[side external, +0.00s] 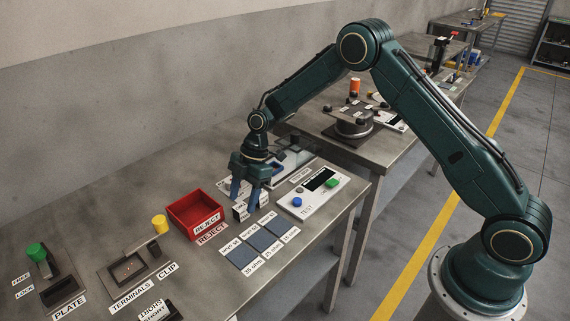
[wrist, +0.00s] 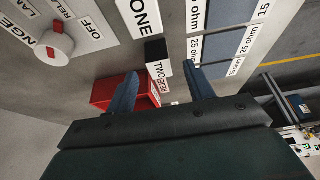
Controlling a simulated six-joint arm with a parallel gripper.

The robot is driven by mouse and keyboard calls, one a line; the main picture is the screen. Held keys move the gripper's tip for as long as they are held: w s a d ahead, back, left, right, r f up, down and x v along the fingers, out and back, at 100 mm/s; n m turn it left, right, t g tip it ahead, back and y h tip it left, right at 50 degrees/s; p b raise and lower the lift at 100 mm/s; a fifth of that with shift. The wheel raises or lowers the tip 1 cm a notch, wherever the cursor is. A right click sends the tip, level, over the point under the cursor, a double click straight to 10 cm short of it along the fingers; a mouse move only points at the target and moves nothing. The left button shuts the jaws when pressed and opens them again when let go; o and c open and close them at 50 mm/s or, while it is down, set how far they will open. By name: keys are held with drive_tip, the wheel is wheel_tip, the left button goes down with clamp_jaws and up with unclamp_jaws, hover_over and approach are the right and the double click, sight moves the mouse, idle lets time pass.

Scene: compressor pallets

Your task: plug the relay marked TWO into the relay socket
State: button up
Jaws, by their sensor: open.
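The relay marked TWO (wrist: 156,50) is a small black block with a white label, below a larger white face marked ONE (wrist: 140,16) in the wrist view. My gripper (wrist: 163,73) is open, its two blue fingers apart on either side of the TWO label, with nothing clamped. In the side view my gripper (side external: 245,198) points down over the bench, close above a dark block with a white label (side external: 240,213); its marking is unreadable there. I cannot make out the relay socket. A panel with a RELAY label (wrist: 61,8) shows at the wrist view's upper left.
A red REJECT bin (side external: 192,213) stands left of my gripper. A white test box (side external: 314,193) with blue and green buttons stands right. Blue-grey labelled pads (side external: 262,239) lie in front. A white-and-red knob (wrist: 50,46) sits on the panel.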

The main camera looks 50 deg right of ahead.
drive_tip(key=shift+x, duration=1)
drive_tip(key=shift+c, duration=0.4)
drive_tip(key=c, duration=1)
